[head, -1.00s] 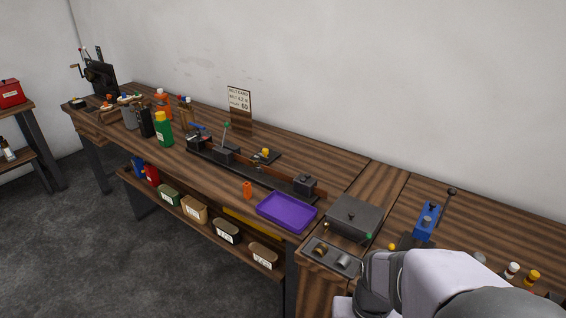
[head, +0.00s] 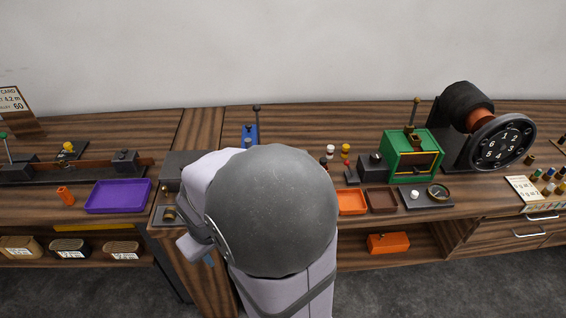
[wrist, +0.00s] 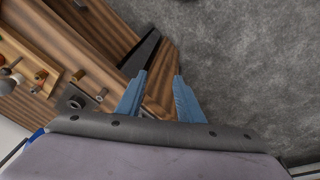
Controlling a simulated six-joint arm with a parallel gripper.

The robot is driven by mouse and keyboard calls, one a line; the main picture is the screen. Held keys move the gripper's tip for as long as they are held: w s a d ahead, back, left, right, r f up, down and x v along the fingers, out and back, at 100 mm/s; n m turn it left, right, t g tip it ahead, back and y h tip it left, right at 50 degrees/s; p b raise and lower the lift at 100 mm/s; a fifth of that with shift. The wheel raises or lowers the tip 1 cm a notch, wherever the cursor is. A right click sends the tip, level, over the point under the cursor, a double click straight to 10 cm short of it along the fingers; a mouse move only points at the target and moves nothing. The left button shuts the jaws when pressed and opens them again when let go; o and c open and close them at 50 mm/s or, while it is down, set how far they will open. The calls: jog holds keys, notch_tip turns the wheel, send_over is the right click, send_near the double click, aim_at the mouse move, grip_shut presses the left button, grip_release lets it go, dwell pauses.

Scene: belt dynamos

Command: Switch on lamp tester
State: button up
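No part carries a readable "lamp tester" label, so I cannot tell for sure which device it is. A dark grey box (head: 178,165) stands on the bench just left of my arm, partly hidden by it. A small panel with round knobs (head: 168,214) lies in front of that box at the bench edge. A green box with a dark front window (head: 413,154) stands further right. My gripper (wrist: 159,76) is open and empty in the wrist view, its two blue fingers apart over the bench edge and floor. In the head view my arm mostly hides it.
A purple tray (head: 118,197) lies at left. An orange tray (head: 352,202), a brown tray (head: 382,201) and small colored-top pieces (head: 345,149) are right of my arm. A blue lever device (head: 249,133) stands behind it. A numbered wheel (head: 504,142) is at far right.

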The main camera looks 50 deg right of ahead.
jog(key=w+d+t+h, duration=0.1)
jog(key=w+d, duration=0.1)
jog(key=d, duration=0.6)
jog(key=w+d+m+t+h, duration=0.1)
jog(key=w+d+t, duration=0.1)
jog(key=d, duration=0.5)
jog(key=w+d+t+h+b, duration=0.1)
jog(key=w+d+t, duration=0.1)
jog(key=d, duration=0.6)
jog(key=shift+w+d+f+m, duration=0.15)
jog(key=shift+w+d+m, duration=0.15)
jog(key=shift+w, duration=0.3)
jog(key=s+d+t, duration=0.1)
jog(key=d, duration=0.1)
jog(key=s+d+t, duration=0.1)
jog(key=d, duration=0.2)
jog(key=s+d+t, duration=0.1)
jog(key=d, duration=0.2)
jog(key=shift+s+d+f+b, duration=0.1)
jog(key=shift+b, duration=0.3)
jog(key=s+d+f+t+b, duration=0.1)
jog(key=s+d+t+b, duration=0.2)
jog(key=s, duration=0.4)
jog(key=shift+p+x, duration=1.3)
jog(key=shift+x, duration=2.45)
jog(key=shift+s+d, duration=0.1)
jog(key=shift+d, duration=0.1)
jog(key=shift+c, duration=0.7)
